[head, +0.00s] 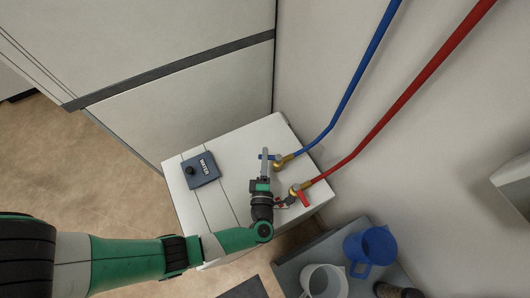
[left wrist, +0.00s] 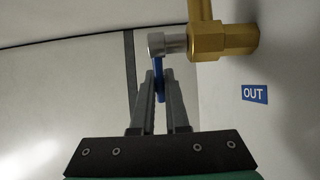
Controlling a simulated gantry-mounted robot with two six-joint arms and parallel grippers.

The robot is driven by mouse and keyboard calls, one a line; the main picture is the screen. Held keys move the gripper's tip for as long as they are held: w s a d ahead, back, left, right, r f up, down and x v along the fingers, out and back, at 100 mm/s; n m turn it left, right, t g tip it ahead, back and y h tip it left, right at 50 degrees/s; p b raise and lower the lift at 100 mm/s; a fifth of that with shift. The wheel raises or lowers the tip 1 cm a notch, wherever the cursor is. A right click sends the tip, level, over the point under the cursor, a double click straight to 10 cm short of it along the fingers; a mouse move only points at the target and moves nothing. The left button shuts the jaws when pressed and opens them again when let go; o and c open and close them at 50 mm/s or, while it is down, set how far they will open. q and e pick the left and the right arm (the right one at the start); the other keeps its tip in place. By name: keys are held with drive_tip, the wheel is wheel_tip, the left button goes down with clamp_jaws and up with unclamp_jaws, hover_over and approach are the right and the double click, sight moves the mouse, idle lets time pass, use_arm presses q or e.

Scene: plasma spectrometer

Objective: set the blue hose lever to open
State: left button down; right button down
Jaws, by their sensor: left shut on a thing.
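The blue hose lever (left wrist: 159,82) hangs from the grey stem of a brass valve (left wrist: 222,40) in the left wrist view. My left gripper (left wrist: 160,88) is shut on the blue lever, with one finger on each side of it. In the head view the left gripper (head: 264,156) reaches up to the blue lever (head: 273,157), beside the brass fitting (head: 281,162) of the blue hose (head: 343,98). The fingers hide part of the lever there. My right gripper is not in view.
A red hose (head: 410,88) ends at a brass valve with a red lever (head: 304,198), close to my left wrist. A dark WATER box (head: 200,170) sits on the white cabinet (head: 222,205). A blue jug (head: 371,248) and white jug (head: 325,282) stand at lower right.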

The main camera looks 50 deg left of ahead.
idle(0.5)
use_arm(q)
drive_tip(key=c, duration=0.9)
unclamp_jaws()
drive_tip(key=p+v, duration=0.1)
drive_tip(key=v, duration=1)
drive_tip(key=shift+s+d+p, duration=0.2)
drive_tip(key=shift+d+p, duration=0.15)
drive_tip(key=shift+p, duration=0.05)
